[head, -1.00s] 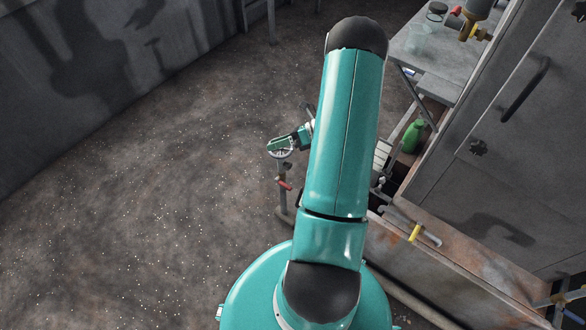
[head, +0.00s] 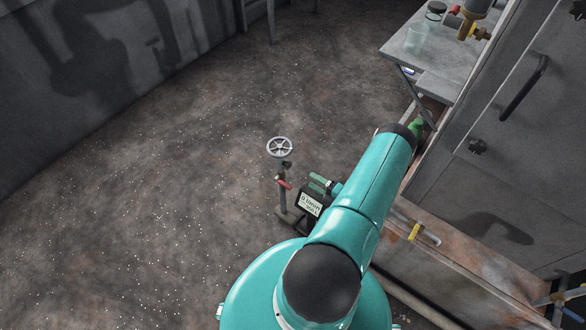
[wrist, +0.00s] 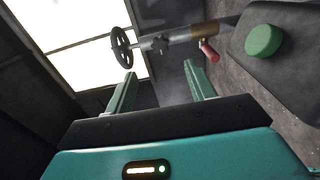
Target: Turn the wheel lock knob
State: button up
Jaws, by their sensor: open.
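The grey spoked handwheel (head: 280,147) stands on a thin upright post in the head view, now uncovered. It also shows in the wrist view as a dark wheel (wrist: 122,47). A small dark lock knob (wrist: 159,45) sits on the stem beside the wheel; it appears as a dark spot below the wheel in the head view (head: 287,165). My gripper (wrist: 160,68) is open and empty. In the wrist view, the knob lies just beyond the gap between the green fingers, apart from them. In the head view, my gripper (head: 320,183) is low and right of the post.
A red handle (wrist: 208,50) juts from the stem close to the right finger. A dark box with a green button (wrist: 263,40) is further right. A flow display (head: 310,205) is near my gripper. A grey cabinet (head: 530,130) and table (head: 430,50) stand right; floor on the left is clear.

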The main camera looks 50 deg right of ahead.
aim_at(290, 166)
jog(key=w, duration=0.7)
jog(key=w+a, duration=0.1)
jog(key=w, duration=0.2)
jog(key=shift+w, duration=0.4)
jog(key=c, duration=0.9)
